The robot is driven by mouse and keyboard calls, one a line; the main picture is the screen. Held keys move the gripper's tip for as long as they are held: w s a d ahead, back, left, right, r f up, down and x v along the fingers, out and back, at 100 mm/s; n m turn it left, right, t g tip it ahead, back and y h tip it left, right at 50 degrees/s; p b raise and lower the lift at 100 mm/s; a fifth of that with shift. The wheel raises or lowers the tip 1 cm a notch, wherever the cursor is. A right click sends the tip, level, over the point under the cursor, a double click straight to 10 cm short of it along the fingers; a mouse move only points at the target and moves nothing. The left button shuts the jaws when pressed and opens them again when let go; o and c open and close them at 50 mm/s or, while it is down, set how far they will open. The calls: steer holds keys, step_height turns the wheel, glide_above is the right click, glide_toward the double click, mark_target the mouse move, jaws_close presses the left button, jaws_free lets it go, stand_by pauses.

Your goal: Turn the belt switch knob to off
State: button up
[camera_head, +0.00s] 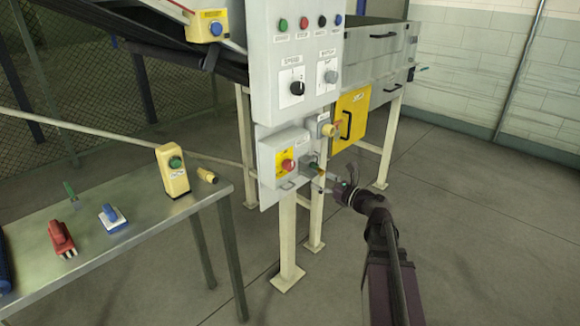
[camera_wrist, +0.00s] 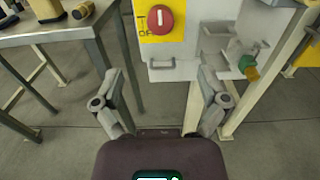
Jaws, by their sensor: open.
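A red rotary knob (camera_head: 288,165) sits on a yellow plate on a grey box low on the machine's panel. In the wrist view the red knob (camera_wrist: 160,18) has a white upright bar, and "OFF" lettering is partly visible at its lower left. A black knob (camera_head: 297,88) and a grey knob (camera_head: 330,77) are on the upper panel; their labels are too small to read surely. My gripper (camera_head: 322,182) is to the right of and below the red knob. In the wrist view my gripper (camera_wrist: 160,76) is open and empty, its fingers below the red knob and apart from it.
A grey bracket (camera_wrist: 218,42) with a green-and-orange part (camera_wrist: 248,66) juts out right of the red knob. A yellow panel (camera_head: 352,115) with a black handle is further right. A metal table (camera_head: 130,225) with tools stands left. Open floor lies right.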

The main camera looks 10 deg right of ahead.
mark_target(292, 166)
steer(key=x, duration=1.3)
steer(key=shift+w+a, duration=0.1)
steer(key=c, duration=1.1)
